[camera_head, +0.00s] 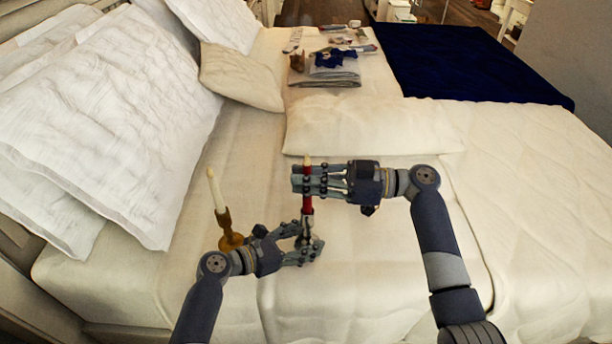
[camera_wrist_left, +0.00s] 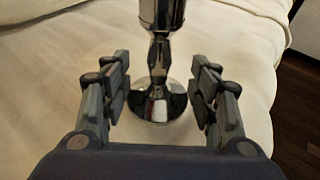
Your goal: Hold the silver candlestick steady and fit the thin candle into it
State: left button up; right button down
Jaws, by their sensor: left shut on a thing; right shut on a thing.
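The silver candlestick (camera_head: 308,222) stands on the bed in the head view, and its stem and round base (camera_wrist_left: 158,101) show in the left wrist view. My left gripper (camera_head: 306,243) is shut on it low down, with fingers on both sides of the stem. My right gripper (camera_head: 302,181) is shut on the thin candle (camera_head: 307,204), which is red with a pale top and upright. The candle is directly above the candlestick, in line with it. Its lower end meets the candlestick's top in the picture; I cannot tell whether it is inside the socket.
A brass candlestick (camera_head: 229,231) with a white candle (camera_head: 215,190) stands left of my left gripper. White pillows (camera_head: 110,110) lie at the left and a flat pillow (camera_head: 370,125) behind. Folded laundry (camera_head: 325,76) and a dark blue blanket (camera_head: 470,65) lie farther back. The right side is clear.

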pick_arm(q)
jog(key=shift+s+a+f, duration=0.1)
jog(key=shift+s+f, duration=0.05)
jog(key=shift+f, duration=0.25)
pick_arm(e)
jog(key=shift+f, duration=1.4)
jog(key=c, duration=1.5)
grip_release()
jog(key=shift+d, duration=0.1)
jog(key=d, duration=0.8)
jog(key=s+d, duration=0.1)
jog(key=d, duration=0.3)
jog(key=shift+r, duration=0.1)
jog(key=shift+a, duration=0.1)
pick_arm(q)
jog(key=o, duration=0.6)
jog(key=shift+o, duration=1.4)
jog(key=shift+r, duration=0.1)
pick_arm(e)
jog(key=shift+w, duration=0.15)
